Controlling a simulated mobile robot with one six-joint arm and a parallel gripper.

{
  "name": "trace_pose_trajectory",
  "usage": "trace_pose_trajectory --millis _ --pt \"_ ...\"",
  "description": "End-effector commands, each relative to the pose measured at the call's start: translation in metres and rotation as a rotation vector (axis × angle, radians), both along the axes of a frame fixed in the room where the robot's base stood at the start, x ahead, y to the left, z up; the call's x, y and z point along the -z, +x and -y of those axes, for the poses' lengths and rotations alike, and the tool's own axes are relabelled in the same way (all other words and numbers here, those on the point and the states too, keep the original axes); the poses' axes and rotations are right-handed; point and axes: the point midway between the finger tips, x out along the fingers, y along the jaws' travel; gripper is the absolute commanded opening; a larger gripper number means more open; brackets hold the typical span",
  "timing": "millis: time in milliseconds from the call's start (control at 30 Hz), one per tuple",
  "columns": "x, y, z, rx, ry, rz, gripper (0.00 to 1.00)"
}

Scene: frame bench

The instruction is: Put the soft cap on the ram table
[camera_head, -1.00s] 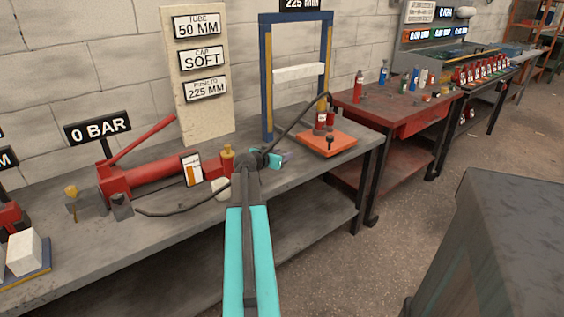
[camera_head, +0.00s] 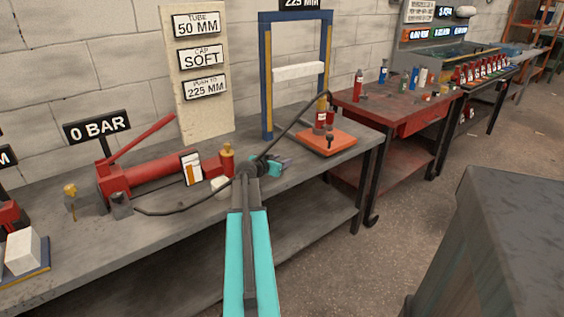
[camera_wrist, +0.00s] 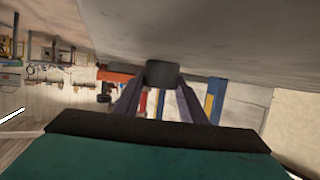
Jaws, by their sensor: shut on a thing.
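My gripper (camera_wrist: 161,97) shows in the wrist view with its two grey-purple fingers shut on a dark, short cylindrical cap (camera_wrist: 162,73). I cannot read a marking on it. In the head view my gripper (camera_head: 280,164) is mostly hidden behind my wrist, above the bench, and the cap cannot be made out. A blue and yellow press frame (camera_head: 267,80) with a white crossbar stands to the right of my gripper. An orange plate (camera_head: 340,143) with small red cylinders lies at its foot. I cannot tell for certain which part is the ram table.
A red hand pump (camera_head: 150,175) with a raised lever lies on the grey bench (camera_head: 160,240), left of my arm. A black hose (camera_head: 165,212) runs from it. A board (camera_head: 204,110) reads tube 50 mm, cap soft, push to 225 mm. A red table (camera_head: 370,115) stands to the right.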

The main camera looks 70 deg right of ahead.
Motion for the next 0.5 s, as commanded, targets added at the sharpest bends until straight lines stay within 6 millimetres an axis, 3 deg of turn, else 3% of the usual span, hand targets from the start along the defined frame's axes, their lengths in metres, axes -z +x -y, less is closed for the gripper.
trace_pose_trajectory --millis 500 --pt "0.013 -0.001 -0.001 0.001 0.008 -0.003 0.12"
